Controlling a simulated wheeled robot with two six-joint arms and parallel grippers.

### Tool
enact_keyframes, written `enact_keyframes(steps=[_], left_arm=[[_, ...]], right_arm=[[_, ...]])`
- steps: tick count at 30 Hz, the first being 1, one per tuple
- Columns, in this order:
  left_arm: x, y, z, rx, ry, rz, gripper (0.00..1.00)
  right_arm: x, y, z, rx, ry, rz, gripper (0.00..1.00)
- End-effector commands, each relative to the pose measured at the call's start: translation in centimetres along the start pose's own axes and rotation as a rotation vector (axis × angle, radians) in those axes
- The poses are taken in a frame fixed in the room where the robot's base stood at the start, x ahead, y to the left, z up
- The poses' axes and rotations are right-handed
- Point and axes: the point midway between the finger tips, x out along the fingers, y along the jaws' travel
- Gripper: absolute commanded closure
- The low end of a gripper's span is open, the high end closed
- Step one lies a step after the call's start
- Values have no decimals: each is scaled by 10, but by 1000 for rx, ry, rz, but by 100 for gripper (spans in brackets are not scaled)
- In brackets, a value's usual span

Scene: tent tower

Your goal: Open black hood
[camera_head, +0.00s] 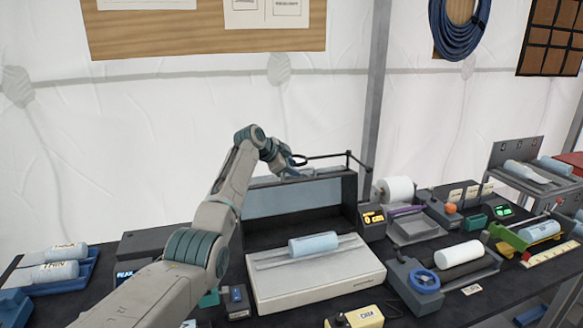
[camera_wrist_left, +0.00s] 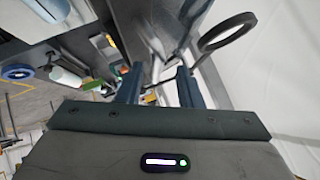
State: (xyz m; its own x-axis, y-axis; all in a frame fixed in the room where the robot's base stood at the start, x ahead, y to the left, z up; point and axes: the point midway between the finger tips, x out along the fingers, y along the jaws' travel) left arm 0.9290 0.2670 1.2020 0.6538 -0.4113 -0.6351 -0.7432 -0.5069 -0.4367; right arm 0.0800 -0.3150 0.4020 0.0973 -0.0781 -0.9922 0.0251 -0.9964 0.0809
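The black hood (camera_head: 349,198) stands at the back of a white machine, with a pale blue panel inside its dark frame. A thin black bar (camera_head: 328,156) runs above its top edge at the right. My left gripper (camera_head: 290,166) is over the hood's top edge, near the bar's left end. In the left wrist view its two fingers (camera_wrist_left: 158,88) stand apart. A thin dark rod shows behind the gap; I cannot tell if it lies between the fingers. A black ring (camera_wrist_left: 205,45) is beside the right finger. My right gripper is not in view.
A pale blue cylinder (camera_head: 313,243) lies on the white machine bed (camera_head: 320,285). A small display box (camera_head: 371,219) and a white roll (camera_head: 397,189) stand right of the hood. A blue handwheel device (camera_head: 424,280) is at front right. Labelled bottles lie in a blue tray (camera_head: 88,262) at left.

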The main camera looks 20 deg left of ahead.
Motion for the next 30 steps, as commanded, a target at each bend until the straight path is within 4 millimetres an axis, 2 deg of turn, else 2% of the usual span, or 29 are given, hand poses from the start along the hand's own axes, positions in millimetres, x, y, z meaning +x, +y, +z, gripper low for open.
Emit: enact_keyframes(steps=[5, 10, 13, 22, 27, 30], left_arm=[[-1, 1, 0, 0, 0, 1, 67], [-13, 0, 2, 1, 1, -1, 67], [-27, 2, 3, 1, 0, -2, 67], [-85, 0, 3, 1, -1, -2, 67], [-103, 0, 1, 1, 1, -1, 67], [-106, 0, 1, 0, 0, 1, 67]], right_arm=[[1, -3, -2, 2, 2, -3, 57], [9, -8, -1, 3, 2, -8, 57], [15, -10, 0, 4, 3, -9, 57], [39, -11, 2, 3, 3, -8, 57], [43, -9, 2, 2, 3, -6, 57], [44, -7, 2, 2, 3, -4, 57]])
